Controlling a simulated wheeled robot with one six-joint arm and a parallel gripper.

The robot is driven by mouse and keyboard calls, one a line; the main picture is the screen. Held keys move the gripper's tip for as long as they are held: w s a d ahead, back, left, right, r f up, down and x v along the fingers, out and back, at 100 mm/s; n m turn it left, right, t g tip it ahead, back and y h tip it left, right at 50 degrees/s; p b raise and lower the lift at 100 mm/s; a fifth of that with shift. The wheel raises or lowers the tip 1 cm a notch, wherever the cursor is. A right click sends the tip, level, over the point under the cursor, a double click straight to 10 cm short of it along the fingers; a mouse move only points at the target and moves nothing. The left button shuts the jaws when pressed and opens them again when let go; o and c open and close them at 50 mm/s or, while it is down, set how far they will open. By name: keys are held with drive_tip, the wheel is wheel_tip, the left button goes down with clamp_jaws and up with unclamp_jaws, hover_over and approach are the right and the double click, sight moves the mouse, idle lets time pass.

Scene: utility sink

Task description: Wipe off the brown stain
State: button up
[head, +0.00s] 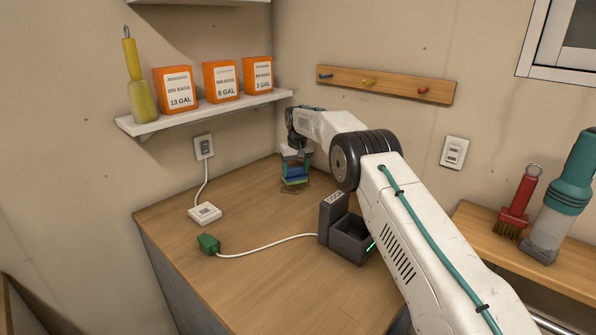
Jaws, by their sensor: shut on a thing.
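My gripper (296,154) is at the far part of the wooden counter, pointing down. The brown stain (292,191) shows as a thin darker patch on the counter just under and in front of the sponge. The sponge covers part of the stain. I cannot tell whether the sponge touches the counter.
A dark grey box-shaped holder (349,238) stands right of the stain, with a white cord to a green plug (209,244). A white box (205,213) lies at the left edge. A shelf (160,126) holds orange boxes. The front counter (230,285) is clear.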

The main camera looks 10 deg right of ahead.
sight(289, 179)
drive_tip(key=shift+s+a, duration=1)
drive_tip(key=shift+a, duration=0.3)
drive_tip(key=shift+s+d+f, duration=0.1)
drive_tip(key=shift+s+d, duration=0.5)
drive_tip(key=shift+s, duration=0.25)
drive_tip(key=shift+s+d+f, duration=0.1)
drive_tip(key=shift+s+d, duration=0.45)
drive_tip(key=shift+s, duration=0.25)
